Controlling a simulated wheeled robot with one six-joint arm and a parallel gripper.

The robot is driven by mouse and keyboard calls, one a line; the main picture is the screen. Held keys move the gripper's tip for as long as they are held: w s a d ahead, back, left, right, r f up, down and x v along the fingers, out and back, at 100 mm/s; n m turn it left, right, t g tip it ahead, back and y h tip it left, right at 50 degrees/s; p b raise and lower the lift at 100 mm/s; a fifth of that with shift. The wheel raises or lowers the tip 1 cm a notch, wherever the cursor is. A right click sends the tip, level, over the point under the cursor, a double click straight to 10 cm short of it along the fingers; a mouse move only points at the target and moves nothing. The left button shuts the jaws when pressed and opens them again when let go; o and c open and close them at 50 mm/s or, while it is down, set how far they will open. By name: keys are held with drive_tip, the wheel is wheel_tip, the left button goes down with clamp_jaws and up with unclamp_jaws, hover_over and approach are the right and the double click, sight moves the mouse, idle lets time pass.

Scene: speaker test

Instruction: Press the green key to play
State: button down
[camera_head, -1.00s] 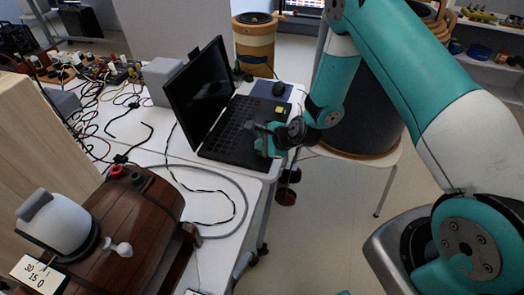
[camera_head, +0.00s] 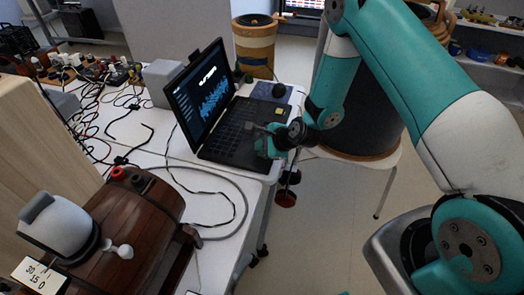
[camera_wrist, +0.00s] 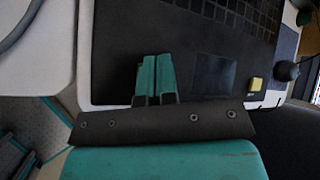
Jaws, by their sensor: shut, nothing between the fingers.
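A black laptop (camera_head: 213,94) stands open on the white table, its screen lit with white lettering and a blue waveform. Its keyboard deck shows in the wrist view (camera_wrist: 190,45). I cannot make out a green key in either view; my gripper covers part of the deck. A small yellow block (camera_head: 279,111) sits on the deck's right side, also seen in the wrist view (camera_wrist: 254,84). My gripper (camera_head: 257,128) is at the deck's near right part, over the palm rest beside the touchpad. Its teal fingers (camera_wrist: 157,60) are together and empty. I cannot tell whether they touch the laptop.
A grey box (camera_head: 161,80) and tangled cables are to the left. A brown wooden barrel (camera_head: 133,226) with a white device stands at the front left.

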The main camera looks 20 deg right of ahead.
drive_tip(key=shift+r, duration=0.35)
wheel_tip(320, 180, up, 6)
drive_tip(key=p, duration=0.5)
idle(2.0)
